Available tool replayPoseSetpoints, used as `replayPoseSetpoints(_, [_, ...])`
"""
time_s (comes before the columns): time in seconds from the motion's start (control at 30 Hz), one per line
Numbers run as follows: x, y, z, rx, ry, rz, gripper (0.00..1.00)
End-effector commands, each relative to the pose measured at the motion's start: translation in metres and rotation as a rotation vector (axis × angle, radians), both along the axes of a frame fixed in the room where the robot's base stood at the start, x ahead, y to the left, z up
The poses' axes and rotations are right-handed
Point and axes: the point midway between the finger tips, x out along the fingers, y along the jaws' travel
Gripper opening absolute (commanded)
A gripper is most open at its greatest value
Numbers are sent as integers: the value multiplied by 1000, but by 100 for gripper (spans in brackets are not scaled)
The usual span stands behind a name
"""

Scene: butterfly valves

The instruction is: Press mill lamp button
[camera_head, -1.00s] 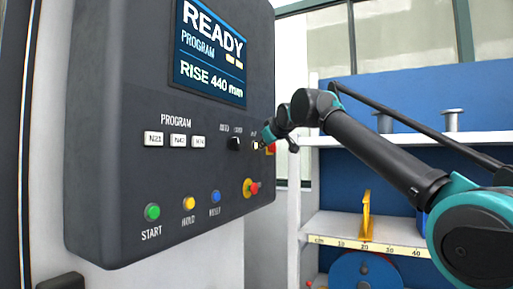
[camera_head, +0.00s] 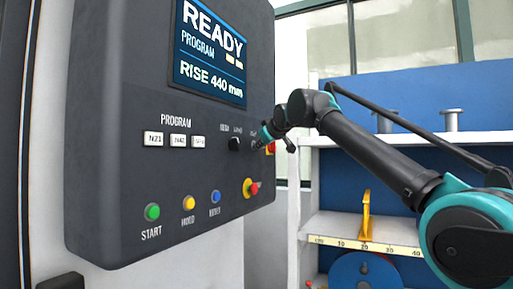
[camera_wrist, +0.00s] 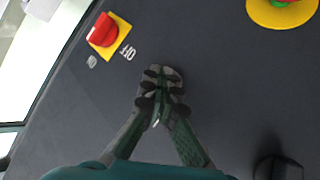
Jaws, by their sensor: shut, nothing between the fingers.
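My gripper (camera_head: 258,145) is at the right part of the dark control panel (camera_head: 110,165) in the head view. In the wrist view my gripper (camera_wrist: 160,76) is shut, its fingertips together over the panel face. A small pale button right of the black knob showed earlier in the head view. It is now mostly hidden behind my gripper there, and the fingers cover that spot in the wrist view. I cannot tell whether the fingertips touch it. The small label above it is too blurred to read.
A black knob (camera_head: 235,144) is left of my gripper. A red switch on a yellow plate (camera_wrist: 104,30), marked OFF, is up-left in the wrist view. A red stop button (camera_head: 253,188) sits lower. Green, yellow and blue buttons line the bottom. Shelves (camera_head: 400,140) stand at right.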

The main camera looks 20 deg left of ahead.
Motion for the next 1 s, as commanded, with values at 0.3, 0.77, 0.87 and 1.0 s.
replayPoseSetpoints(0.3, [0,-1,0,1,0,0,0])
replayPoseSetpoints(0.77, [-1,-9,0,1,1,0,0])
replayPoseSetpoints(0.87, [-1,-12,0,1,0,-1,0])
replayPoseSetpoints(1.0, [-2,-23,0,1,1,-2,0])
